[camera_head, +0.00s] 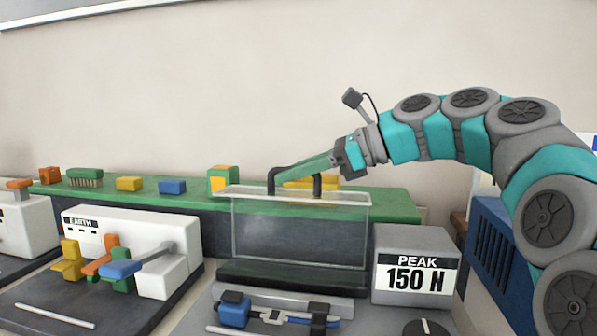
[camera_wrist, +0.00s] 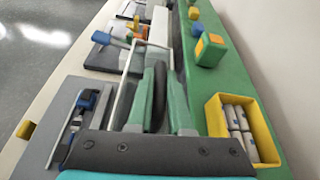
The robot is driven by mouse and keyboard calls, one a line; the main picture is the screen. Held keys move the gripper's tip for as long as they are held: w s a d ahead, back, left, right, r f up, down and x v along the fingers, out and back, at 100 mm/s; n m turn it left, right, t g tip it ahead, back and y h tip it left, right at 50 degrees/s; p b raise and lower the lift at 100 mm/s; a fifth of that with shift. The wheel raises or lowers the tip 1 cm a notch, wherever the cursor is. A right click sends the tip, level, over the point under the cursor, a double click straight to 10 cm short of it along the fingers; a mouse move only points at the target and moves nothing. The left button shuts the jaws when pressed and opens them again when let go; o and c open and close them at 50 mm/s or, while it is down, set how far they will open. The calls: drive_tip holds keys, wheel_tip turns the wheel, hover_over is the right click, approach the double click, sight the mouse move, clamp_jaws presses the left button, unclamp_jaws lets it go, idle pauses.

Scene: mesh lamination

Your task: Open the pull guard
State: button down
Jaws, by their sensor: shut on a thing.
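The pull guard (camera_head: 300,235) is a clear upright panel with a pale top rim, standing behind the tensile fixture in the head view. Its pale rim also shows in the wrist view (camera_wrist: 125,82). A black arched handle (camera_head: 317,185) rises from its top. My gripper (camera_head: 280,176) reaches in from the right, with its green fingers at the handle. In the wrist view the black handle (camera_wrist: 156,92) lies between the fingers, and my gripper (camera_wrist: 160,85) is shut on it. The fingers hide part of the handle.
A grey box (camera_head: 413,265) reading PEAK 150 N stands right of the guard. A blue clamp fixture (camera_head: 270,312) lies in front. A green shelf (camera_head: 385,204) behind holds colored blocks and a yellow bin (camera_wrist: 215,115) of white rolls. A white machine (camera_head: 150,240) stands left.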

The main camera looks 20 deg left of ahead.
sight(335, 195)
idle(0.4)
drive_tip(key=c, duration=0.8)
unclamp_jaws()
drive_tip(key=shift+w, duration=0.1)
drive_tip(key=shift+c, duration=0.2)
drive_tip(key=v, duration=0.7)
drive_tip(key=shift+w+f, duration=0.1)
drive_tip(key=shift+d, duration=0.3)
